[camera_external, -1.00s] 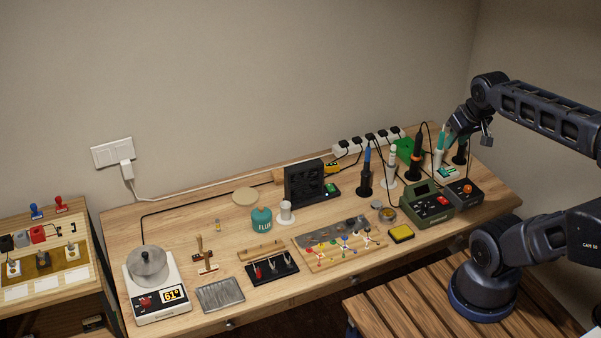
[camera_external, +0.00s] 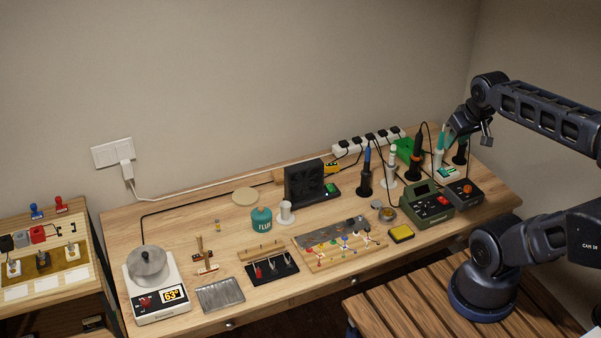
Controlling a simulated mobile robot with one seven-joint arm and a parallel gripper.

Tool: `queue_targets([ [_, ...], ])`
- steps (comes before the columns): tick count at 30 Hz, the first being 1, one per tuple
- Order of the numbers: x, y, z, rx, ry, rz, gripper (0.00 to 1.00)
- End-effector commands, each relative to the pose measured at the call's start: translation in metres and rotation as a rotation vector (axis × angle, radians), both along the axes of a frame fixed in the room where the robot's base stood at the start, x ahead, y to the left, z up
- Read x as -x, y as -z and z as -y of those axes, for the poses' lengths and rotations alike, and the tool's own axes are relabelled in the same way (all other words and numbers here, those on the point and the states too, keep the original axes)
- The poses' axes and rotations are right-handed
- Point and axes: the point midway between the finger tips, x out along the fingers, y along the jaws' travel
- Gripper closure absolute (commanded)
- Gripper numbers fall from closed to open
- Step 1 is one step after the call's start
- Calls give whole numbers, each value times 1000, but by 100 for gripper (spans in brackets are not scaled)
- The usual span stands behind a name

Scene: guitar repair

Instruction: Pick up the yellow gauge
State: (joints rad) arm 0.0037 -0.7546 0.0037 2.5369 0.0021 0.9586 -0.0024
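I cannot tell for certain which thing is the yellow gauge. A small yellow and black item (camera_external: 332,168) lies at the back of the bench, by the right side of a black fan unit; it is too small to make out. A flat yellow block in a black frame (camera_external: 401,233) lies near the front edge, left of a green station. My gripper (camera_external: 470,139) hangs over the bench's back right, close to a teal-handled iron (camera_external: 440,138). Its fingers look spread, with nothing visibly held. It is well to the right of both yellow things.
The black fan unit (camera_external: 304,184), upright irons in stands (camera_external: 366,180) and a power strip (camera_external: 368,141) with cables crowd the back right. The green station (camera_external: 427,201) stands below my arm. Bare bench (camera_external: 180,217) shows at back left.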

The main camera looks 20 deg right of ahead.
Motion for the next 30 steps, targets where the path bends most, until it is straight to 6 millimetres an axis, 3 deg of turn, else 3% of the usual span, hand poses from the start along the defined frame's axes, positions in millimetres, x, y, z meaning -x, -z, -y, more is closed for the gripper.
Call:
queue_targets([
  [3, 0, 0, 0, 0, 0, 0, 66],
  [6, 0, 0, 0, 0, 0, 0, 47],
  [17, -5, -2, 0, 7, -10, -6, 47],
  [23, -38, -12, 0, 48, -76, -46, 47],
  [30, -96, -22, -2, 117, -190, -109, 47],
])
